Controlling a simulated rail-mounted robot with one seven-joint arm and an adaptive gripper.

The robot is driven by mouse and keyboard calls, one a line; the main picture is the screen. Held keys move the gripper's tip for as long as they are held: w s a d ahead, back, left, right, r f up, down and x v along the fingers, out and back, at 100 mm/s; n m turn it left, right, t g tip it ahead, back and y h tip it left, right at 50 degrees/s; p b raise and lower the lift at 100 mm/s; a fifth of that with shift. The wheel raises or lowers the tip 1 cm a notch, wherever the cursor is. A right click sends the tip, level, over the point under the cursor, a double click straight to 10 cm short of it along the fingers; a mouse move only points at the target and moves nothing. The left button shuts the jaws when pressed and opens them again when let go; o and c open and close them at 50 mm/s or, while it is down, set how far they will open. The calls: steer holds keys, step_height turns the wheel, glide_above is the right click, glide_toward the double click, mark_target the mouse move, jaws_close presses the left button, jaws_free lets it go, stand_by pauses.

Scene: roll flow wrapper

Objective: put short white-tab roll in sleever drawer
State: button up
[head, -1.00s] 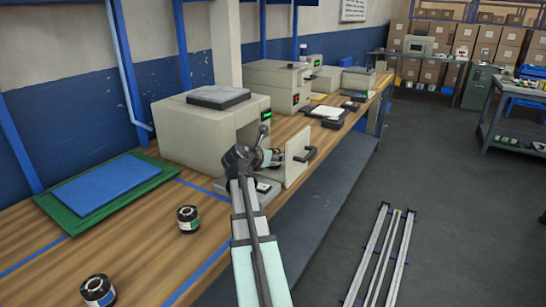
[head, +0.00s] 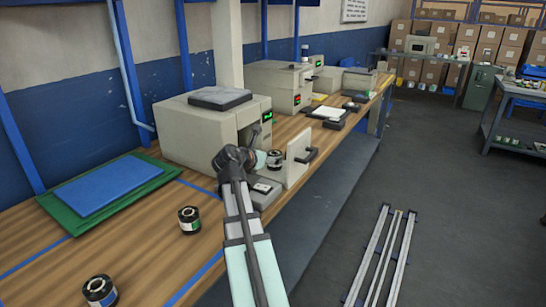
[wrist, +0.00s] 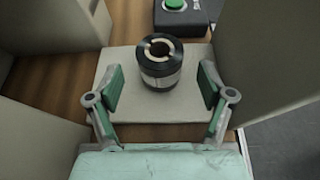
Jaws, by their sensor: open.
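A short black roll (wrist: 158,72) with a pale core and white label stands upright on the pale floor of the sleever drawer (wrist: 108,62). The same roll (head: 275,159) shows in the head view, just behind the drawer's front panel (head: 297,160) with its dark handle. The drawer is pulled out of the beige sleever (head: 195,135). My gripper (wrist: 160,68) is open, its fingers on either side of the roll with clear gaps. In the head view my gripper (head: 262,159) is partly hidden by my wrist, just left of the roll.
A green-label roll (head: 189,220) and a blue-label roll (head: 99,291) stand on the wooden bench. A blue pad on a green mat (head: 75,225) lies at left. A box with a green button (wrist: 174,6) sits beyond the drawer. Beige walls flank my gripper.

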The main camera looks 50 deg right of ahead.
steer(key=v, duration=0.7)
steer(key=shift+a+r+p, duration=0.1)
steer(key=shift+a+p, duration=0.05)
steer(key=shift+p, duration=0.15)
